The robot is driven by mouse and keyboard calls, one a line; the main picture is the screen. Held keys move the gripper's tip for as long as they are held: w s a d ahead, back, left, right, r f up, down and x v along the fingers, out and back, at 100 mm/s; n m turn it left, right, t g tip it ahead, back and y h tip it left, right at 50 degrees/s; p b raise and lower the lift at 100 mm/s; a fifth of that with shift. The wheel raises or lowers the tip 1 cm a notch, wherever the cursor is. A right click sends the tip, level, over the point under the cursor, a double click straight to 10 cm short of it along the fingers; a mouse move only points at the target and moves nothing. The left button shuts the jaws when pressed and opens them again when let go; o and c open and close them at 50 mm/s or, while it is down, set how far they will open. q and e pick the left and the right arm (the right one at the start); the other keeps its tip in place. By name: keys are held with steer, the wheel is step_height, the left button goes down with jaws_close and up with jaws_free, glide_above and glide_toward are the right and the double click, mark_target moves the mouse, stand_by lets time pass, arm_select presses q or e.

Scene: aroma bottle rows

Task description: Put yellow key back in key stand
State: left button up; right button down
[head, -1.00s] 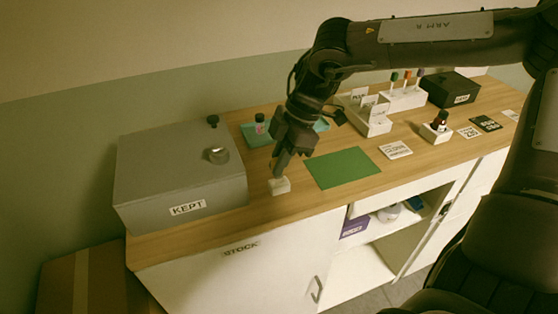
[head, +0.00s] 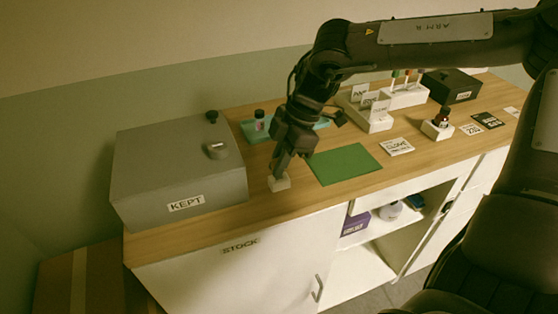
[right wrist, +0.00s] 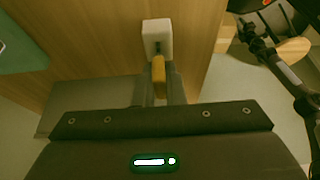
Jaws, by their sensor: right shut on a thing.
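The key stand (head: 279,184) is a small white block near the front edge of the wooden counter. It also shows in the right wrist view (right wrist: 157,36), with a dark slot in its face. My right gripper (head: 278,171) points down just over the stand. In the right wrist view its fingers (right wrist: 158,88) are shut on the yellow key (right wrist: 158,68). The key's far end is close to the slot side of the stand; I cannot tell whether it is inside the slot. The key is hidden in the head view. My left gripper is not in view.
A grey box marked KEPT (head: 170,180) stands left of the stand. A green mat (head: 343,164) lies to its right. Behind are a teal tray (head: 250,132) with a bottle and white racks (head: 378,125). A bottle in a white holder (head: 437,130) stands farther right.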

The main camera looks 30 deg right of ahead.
steer(key=shift+f+b, duration=0.65)
steer(key=shift+f, duration=0.15)
steer(key=c, duration=1.4)
jaws_free()
steer(key=v, duration=0.7)
steer(key=shift+r, duration=0.35)
steer(key=shift+d, duration=0.15)
